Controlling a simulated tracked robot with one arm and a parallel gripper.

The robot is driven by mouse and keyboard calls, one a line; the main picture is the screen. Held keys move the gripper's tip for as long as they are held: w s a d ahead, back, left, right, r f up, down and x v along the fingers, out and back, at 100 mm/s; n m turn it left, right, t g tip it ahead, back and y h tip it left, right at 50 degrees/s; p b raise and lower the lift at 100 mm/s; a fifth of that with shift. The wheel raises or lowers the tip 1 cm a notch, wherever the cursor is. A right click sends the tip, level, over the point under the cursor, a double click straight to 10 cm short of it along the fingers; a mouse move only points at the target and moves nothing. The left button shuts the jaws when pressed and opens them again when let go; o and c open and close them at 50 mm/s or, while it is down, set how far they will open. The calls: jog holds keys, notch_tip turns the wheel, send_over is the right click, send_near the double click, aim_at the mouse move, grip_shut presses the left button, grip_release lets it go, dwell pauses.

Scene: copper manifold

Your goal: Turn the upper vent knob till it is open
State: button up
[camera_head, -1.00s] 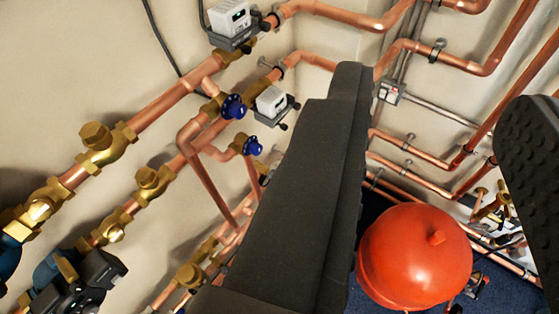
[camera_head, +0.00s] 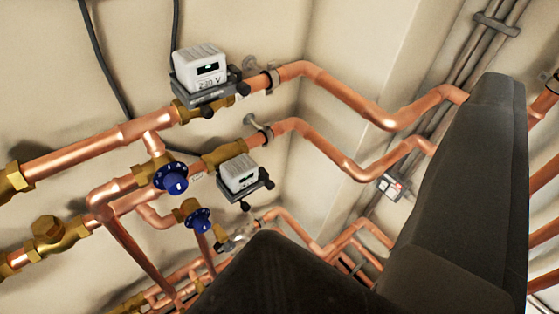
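The upper vent knob (camera_head: 170,179) is a blue round knob with white marks, on a brass valve below the upper copper pipe, left of centre. A second, lower blue knob (camera_head: 199,221) sits below and to its right on its own brass valve. Dark parts of my gripper (camera_head: 465,190) fill the right side of the view, and another dark part of mine rises at the bottom middle. Neither touches a knob in the picture. The fingertips are not clearly seen, so I cannot tell the opening.
Two white actuator boxes, an upper one (camera_head: 207,72) and a lower one (camera_head: 240,175), sit on the pipes close to the knobs. Copper pipes (camera_head: 345,92) run along the walls. A brass fitting (camera_head: 48,230) stands out at the left. Bare wall (camera_head: 250,25) lies above.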

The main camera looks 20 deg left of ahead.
jog(key=w+a+f+n+y, duration=0.2)
jog(key=w+f+n+y, duration=0.1)
jog(key=w+f, duration=0.7)
jog(key=w+a+f+n+y, duration=0.2)
jog(key=w+f+n+y, duration=0.15)
jog(key=w+f, duration=0.6)
jog(key=w+a+f+n+g+y+b, duration=0.1)
jog(key=w+a+f+g+y, duration=0.15)
jog(key=f, duration=0.75)
jog(key=w+a+f+n+g+y, duration=0.1)
jog(key=a+f+n+y, duration=0.2)
jog(key=f, duration=0.6)
jog(key=s+a+f+g+y, duration=0.2)
jog(key=s+f+g, duration=0.15)
jog(key=f, duration=0.65)
jog(key=s+a+f+n+g+y+b, duration=0.15)
jog(key=s+f, duration=0.25)
jog(key=f, duration=0.5)
jog(key=s+a+f+g+y+p, duration=0.1)
jog(key=s+a+f+g+y, duration=0.25)
jog(key=f, duration=0.65)
jog(key=b+x, duration=0.1)
jog(key=x, duration=0.5)
jog(key=b+x, duration=0.2)
jog(key=x, duration=0.5)
jog(key=shift+f, duration=0.2)
jog(key=shift+r, duration=0.1)
jog(key=c, duration=1)
